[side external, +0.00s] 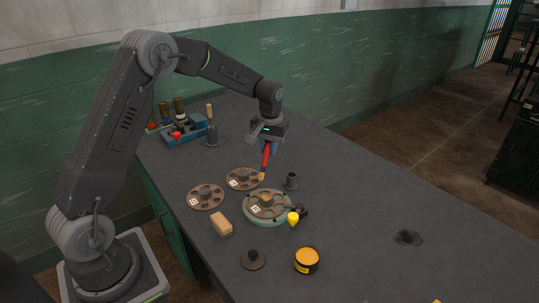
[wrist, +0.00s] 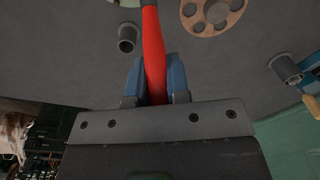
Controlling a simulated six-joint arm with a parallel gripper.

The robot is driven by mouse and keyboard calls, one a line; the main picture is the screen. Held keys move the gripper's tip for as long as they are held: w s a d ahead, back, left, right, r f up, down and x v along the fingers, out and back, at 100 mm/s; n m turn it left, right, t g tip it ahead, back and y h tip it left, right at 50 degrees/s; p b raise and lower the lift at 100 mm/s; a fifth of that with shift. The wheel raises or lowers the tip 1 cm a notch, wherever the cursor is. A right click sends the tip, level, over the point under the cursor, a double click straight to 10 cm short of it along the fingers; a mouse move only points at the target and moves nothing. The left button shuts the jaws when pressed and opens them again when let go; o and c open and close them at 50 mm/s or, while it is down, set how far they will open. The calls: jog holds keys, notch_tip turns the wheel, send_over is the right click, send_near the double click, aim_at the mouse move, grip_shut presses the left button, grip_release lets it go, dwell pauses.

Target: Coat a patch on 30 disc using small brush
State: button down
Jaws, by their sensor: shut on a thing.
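My gripper (side external: 268,147) is shut on a red-handled brush (side external: 266,160), which points down with its tip above the table near the discs. In the wrist view the brush's red handle (wrist: 153,50) sits between the blue fingers (wrist: 155,85); its bristles are out of that view. Two more brown discs lie on the table, one at the left (side external: 206,197) and one behind (side external: 243,179). Their white labels are too small to read. An open pot of yellow-orange coating (side external: 306,260) stands in front.
A grey cup (side external: 291,181) stands right of the discs. A yellow knob (side external: 293,218) is by the green stand. A tan block (side external: 221,224) and a dark lid (side external: 253,259) lie in front. A blue rack (side external: 184,132) and a brush holder (side external: 212,136) stand behind. The table's right is mostly clear.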

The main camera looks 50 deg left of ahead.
jog(key=shift+r, duration=1.75)
jog(key=shift+w+f, duration=0.25)
jog(key=shift+f, duration=0.15)
